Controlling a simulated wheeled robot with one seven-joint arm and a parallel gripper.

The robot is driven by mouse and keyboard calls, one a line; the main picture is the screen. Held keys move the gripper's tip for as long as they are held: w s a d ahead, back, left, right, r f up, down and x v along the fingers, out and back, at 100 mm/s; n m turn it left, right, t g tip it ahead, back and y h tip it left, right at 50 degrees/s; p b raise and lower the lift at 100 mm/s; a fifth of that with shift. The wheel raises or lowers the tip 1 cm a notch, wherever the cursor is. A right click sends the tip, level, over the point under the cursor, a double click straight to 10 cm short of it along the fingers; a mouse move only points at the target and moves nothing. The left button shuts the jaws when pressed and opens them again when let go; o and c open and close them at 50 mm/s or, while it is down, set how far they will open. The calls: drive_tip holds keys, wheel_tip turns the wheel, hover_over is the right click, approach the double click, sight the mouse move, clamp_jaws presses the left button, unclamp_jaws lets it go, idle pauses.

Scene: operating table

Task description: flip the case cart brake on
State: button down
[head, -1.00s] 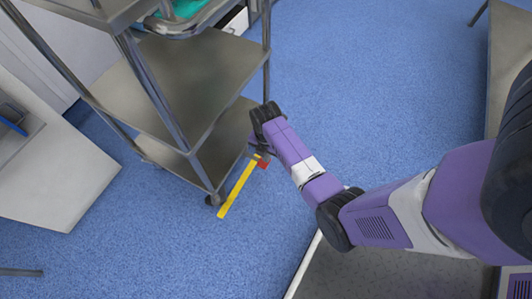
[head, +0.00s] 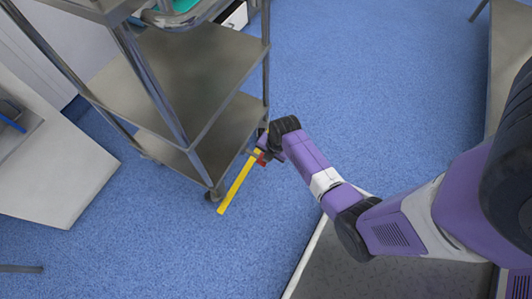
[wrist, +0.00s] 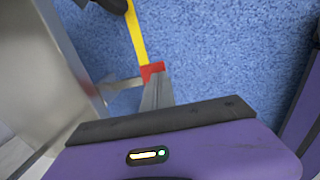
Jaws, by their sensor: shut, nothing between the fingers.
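The case cart (head: 190,75) is a steel cart with several shelves, at the left in the head view. A yellow bar (head: 238,184) with a red piece (head: 261,158) at its far end sits low beside the cart's right side; it looks like the brake lever. The bar (wrist: 136,38) and the red piece (wrist: 152,71) also show in the wrist view. My gripper (head: 264,150) is low by the red end, partly hidden by my wrist. Its grey fingers (wrist: 157,92) are shut and empty, with their tips at the red piece; contact is unclear.
A caster (head: 213,195) is under the cart's near corner. A pale panel (head: 55,175) stands at the left. A grey surface (head: 510,75) is at the upper right. Blue floor (head: 370,80) is clear right of the cart.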

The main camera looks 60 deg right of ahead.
drive_tip(key=shift+f+t, duration=0.25)
drive_tip(key=shift+t, duration=0.05)
drive_tip(key=shift+r+p, duration=0.8)
drive_tip(key=shift+r, duration=0.05)
